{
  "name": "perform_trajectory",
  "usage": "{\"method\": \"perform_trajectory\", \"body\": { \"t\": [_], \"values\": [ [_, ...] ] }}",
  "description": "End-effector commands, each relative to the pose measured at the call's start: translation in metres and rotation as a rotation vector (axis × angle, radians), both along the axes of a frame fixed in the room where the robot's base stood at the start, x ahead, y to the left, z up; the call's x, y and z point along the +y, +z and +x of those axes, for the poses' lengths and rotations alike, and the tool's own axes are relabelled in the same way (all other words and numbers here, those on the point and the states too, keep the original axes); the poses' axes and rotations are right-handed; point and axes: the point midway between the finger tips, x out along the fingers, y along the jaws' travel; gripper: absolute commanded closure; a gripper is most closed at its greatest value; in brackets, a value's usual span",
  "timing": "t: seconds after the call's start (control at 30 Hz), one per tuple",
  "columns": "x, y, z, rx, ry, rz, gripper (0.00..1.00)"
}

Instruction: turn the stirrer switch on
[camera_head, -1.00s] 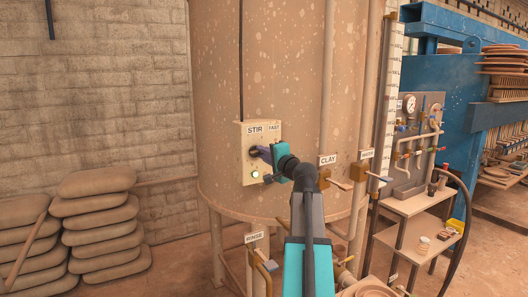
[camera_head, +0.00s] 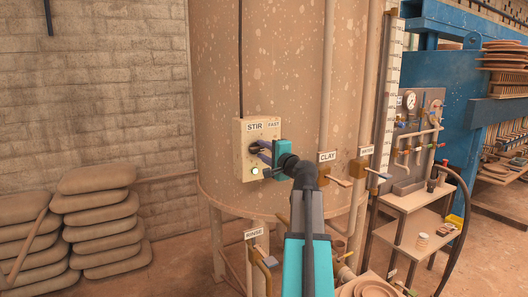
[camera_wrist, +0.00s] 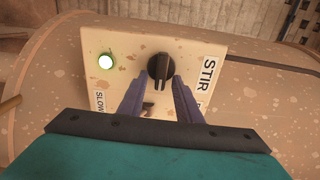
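The stirrer switch is a black rotary knob (camera_wrist: 160,68) on a cream box (camera_head: 240,150) labelled STIR, fixed to the tank. In the wrist view the knob's grip bar runs roughly up and down the picture. The FAST label (camera_head: 273,127) shows; SLOW (camera_wrist: 98,102) is partly hidden.
The big speckled tank (camera_head: 270,60) stands behind the box. CLAY (camera_head: 327,156) and RINSE (camera_head: 254,233) labelled valves and pipes are close to my arm. Stacked sacks (camera_head: 95,215) lie at left. A shelf stand (camera_head: 405,235) and blue press (camera_head: 440,75) stand at right.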

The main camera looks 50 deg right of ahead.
Motion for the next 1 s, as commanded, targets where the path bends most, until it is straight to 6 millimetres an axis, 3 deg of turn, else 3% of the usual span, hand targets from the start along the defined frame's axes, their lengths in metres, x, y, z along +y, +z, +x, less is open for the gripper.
{"method": "perform_trajectory", "body": {
  "t": [0.47, 1.0],
  "values": [
    [0.003, -0.001, -0.010, 0.001, 0.000, -0.002, 0.69],
    [0.026, -0.003, -0.079, 0.000, -0.001, -0.002, 0.69]
  ]
}}
